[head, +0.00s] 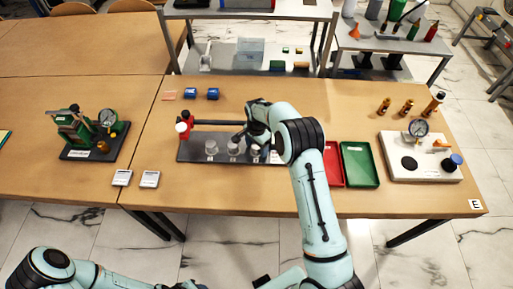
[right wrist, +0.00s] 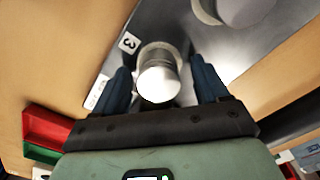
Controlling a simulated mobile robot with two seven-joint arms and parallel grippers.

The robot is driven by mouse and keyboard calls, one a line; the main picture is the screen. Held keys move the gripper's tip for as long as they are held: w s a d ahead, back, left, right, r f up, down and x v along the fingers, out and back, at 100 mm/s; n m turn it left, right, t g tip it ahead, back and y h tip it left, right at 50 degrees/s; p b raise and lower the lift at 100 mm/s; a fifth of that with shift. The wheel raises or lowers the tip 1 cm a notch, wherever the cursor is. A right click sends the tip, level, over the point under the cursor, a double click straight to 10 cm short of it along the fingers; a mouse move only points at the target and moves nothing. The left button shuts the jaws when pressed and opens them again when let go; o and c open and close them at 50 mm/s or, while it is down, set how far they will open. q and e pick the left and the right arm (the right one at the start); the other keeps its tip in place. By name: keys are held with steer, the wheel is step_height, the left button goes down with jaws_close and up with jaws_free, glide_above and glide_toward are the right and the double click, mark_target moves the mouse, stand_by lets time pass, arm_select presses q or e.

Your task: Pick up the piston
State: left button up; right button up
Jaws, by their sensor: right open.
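A dark plate (head: 190,153) on the table carries a row of three small pale cylindrical pieces with white number labels. In the right wrist view a shiny metal cylinder (right wrist: 158,75), which looks like a piston, stands beside the label 3. My right gripper (right wrist: 160,68) is open, with one blue-grey finger on each side of this cylinder. I see gaps at both sides. In the head view my right gripper (head: 245,135) is low over the right part of the plate, and my arm hides part of that end. My left arm shows at the bottom left, its gripper out of view.
A red tray (head: 333,165) and a green tray (head: 360,163) lie right of my right arm. A white gauge base (head: 425,172) stands further right, and a green gauge rig (head: 90,133) at left. A red-ended bar (head: 212,122) runs along the plate's back.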

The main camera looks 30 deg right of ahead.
steer(key=c, duration=1.2)
